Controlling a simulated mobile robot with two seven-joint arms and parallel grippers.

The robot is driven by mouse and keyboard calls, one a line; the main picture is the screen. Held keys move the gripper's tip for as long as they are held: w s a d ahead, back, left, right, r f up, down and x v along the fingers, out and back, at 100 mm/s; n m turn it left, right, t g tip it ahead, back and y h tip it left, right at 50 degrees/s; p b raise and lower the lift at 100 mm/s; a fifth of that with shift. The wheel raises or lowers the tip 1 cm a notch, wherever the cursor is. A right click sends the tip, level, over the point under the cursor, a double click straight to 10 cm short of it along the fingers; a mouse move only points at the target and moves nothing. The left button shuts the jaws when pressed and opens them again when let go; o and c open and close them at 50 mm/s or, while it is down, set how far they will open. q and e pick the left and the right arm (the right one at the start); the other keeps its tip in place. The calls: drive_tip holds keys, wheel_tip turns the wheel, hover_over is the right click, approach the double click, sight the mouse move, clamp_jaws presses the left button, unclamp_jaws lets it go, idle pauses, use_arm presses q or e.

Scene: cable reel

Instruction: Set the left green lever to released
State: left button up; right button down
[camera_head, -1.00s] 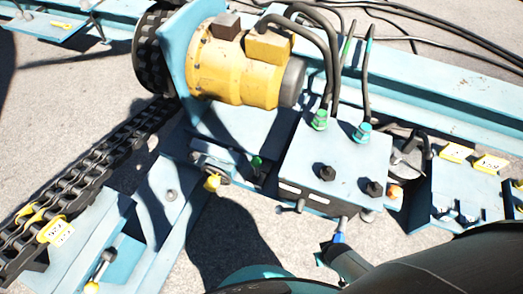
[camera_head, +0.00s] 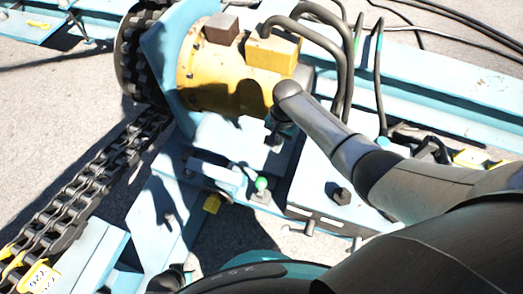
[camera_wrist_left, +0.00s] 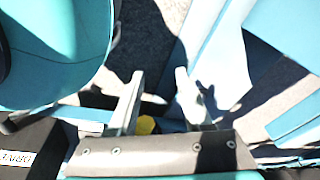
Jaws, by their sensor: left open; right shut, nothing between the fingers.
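A small lever with a green knob (camera_head: 262,184) stands on the blue frame in front of the yellow motor, left of the blue box. It is the only green-knobbed lever I can make out; how it is set I cannot tell. My right gripper (camera_head: 279,138) is shut and empty, just above and right of the green knob in the picture, apart from it as far as I can see.
The yellow motor (camera_head: 225,80) stands behind the lever. The blue box (camera_head: 328,172) with a black knob (camera_head: 341,195) is to the right. Dark hoses rise behind my right arm.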

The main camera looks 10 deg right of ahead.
sight(261, 188)
use_arm(q)
drive_tip(key=shift+w+f, duration=0.1)
drive_tip(key=shift+w, duration=0.1)
use_arm(e)
drive_tip(key=shift+w+f, duration=0.1)
drive_tip(key=shift+w, duration=0.15)
drive_tip(key=shift+f, duration=0.1)
use_arm(q)
drive_tip(key=w+d+r+b, duration=0.2)
drive_tip(key=w+r+b, duration=0.1)
drive_tip(key=r, duration=0.3)
drive_tip(key=w+d+r+t+b, duration=0.1)
drive_tip(key=w+d+r+b, duration=0.1)
drive_tip(key=w+r+b, duration=0.2)
drive_tip(key=shift+w+d+r+h, duration=0.3)
drive_tip(key=shift+w+r, duration=0.15)
drive_tip(key=shift+r, duration=1.05)
use_arm(e)
drive_tip(key=s+a+f, duration=0.2)
drive_tip(key=a+f, duration=0.1)
drive_tip(key=f, duration=0.7)
drive_tip(key=shift+s+a+f, duration=0.2)
drive_tip(key=shift+s, duration=0.2)
